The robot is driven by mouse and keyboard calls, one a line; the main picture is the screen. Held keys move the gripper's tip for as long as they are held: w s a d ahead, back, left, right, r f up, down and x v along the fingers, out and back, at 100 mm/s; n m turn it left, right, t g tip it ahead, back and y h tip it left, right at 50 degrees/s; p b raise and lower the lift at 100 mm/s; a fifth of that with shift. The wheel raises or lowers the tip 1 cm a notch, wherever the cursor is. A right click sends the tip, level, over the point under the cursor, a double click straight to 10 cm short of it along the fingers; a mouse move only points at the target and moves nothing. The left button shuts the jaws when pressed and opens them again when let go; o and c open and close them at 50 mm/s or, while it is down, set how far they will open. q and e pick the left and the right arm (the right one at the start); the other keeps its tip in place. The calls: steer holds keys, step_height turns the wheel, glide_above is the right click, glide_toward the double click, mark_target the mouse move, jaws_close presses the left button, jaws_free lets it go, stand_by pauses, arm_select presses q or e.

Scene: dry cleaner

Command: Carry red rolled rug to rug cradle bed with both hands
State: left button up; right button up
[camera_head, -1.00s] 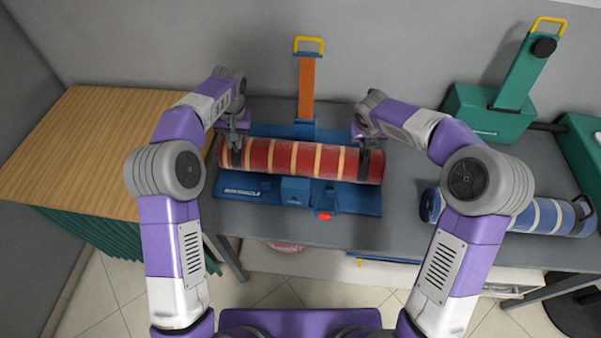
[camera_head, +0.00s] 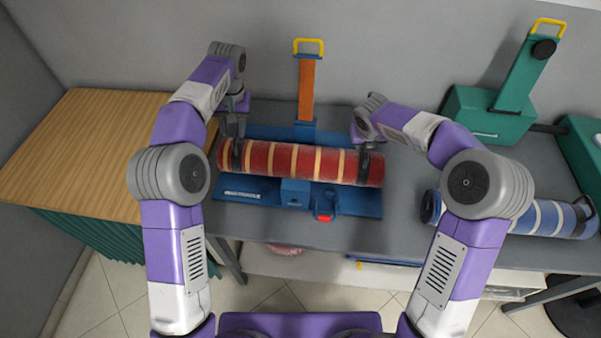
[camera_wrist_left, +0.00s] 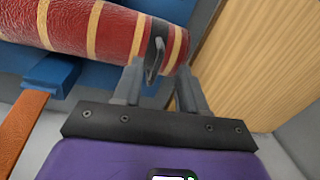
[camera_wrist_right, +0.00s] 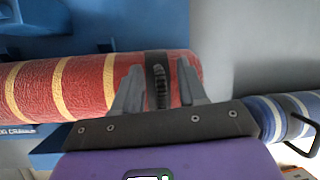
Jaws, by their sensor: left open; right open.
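The red rolled rug (camera_head: 300,161), with cream stripes and a black handle near each end, lies lengthwise across the blue rug cradle bed (camera_head: 250,190). My left gripper (camera_head: 233,130) is open at the rug's left end. In the left wrist view its fingers (camera_wrist_left: 160,85) stand apart on either side of the black left handle (camera_wrist_left: 157,55). My right gripper (camera_head: 366,145) is open at the right end. In the right wrist view its fingers (camera_wrist_right: 160,88) stand either side of the black right handle (camera_wrist_right: 159,70). Contact with the handles cannot be told.
An orange upright (camera_head: 306,90) with a yellow handle rises behind the cradle. A blue striped roll (camera_head: 540,216) lies on the grey table at right, in front of a green stand (camera_head: 495,112). A wooden-topped unit (camera_head: 75,150) adjoins the table at left.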

steer(key=shift+r, duration=0.2)
arm_select(q)
steer(key=r, duration=0.5)
steer(key=shift+d, duration=0.3)
arm_select(e)
steer(key=v, duration=1.1)
steer(key=shift+s+r, duration=0.2)
arm_select(q)
steer(key=shift+r, duration=0.1)
arm_select(e)
steer(key=shift+r, duration=0.1)
